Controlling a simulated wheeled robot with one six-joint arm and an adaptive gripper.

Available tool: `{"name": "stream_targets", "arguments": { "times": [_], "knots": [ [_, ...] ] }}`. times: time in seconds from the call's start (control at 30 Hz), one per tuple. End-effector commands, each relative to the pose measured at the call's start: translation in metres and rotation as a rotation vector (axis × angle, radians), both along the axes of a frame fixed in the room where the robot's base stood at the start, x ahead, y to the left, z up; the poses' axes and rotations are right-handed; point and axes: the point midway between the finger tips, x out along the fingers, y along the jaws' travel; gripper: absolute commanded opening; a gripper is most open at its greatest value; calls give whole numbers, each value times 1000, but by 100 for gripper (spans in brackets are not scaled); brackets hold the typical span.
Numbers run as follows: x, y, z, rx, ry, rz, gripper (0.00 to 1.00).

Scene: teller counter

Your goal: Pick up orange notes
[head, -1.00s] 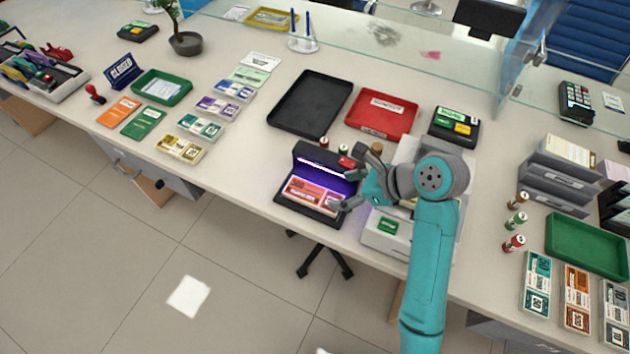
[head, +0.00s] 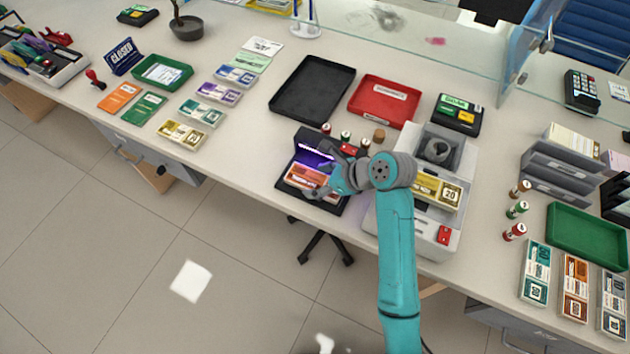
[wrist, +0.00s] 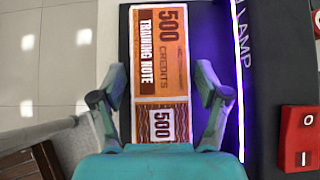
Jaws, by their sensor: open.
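Orange notes (head: 304,177) marked 500 lie on the black UV lamp unit (head: 291,190), beside its lit purple lamp. In the wrist view the orange notes (wrist: 159,50) run lengthwise below my gripper, with "500 CREDITS TRAINING NOTE" readable. My gripper (head: 328,186) is open over the notes. In the wrist view my gripper (wrist: 161,84) has one finger on each side of the notes' width, with nothing held. I cannot tell how far the fingertips are above the unit. In the head view my gripper hides part of the notes.
A grey machine (head: 452,190) with yellow notes stands close right of the lamp unit. A red switch (wrist: 299,138) is beside the lamp. Several small stamps, a black tray (head: 312,88) and a red tray (head: 384,82) stand behind. Another orange bundle (head: 575,288) lies far right.

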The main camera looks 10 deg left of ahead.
Motion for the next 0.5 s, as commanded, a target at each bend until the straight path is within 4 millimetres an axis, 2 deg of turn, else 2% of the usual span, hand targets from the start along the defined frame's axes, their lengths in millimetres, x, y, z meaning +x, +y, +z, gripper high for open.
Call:
{"name": "stream_targets", "arguments": {
  "times": [0.23, 0.43, 0.47, 0.5],
  "knots": [
    [1, 1, -1, 0, -1, -1, 75],
    [1, 1, -1, 0, -1, -1, 25],
    [0, 1, -1, 0, -1, -1, 25],
    [1, 1, -1, 1, -1, -1, 19]
  ]
}}
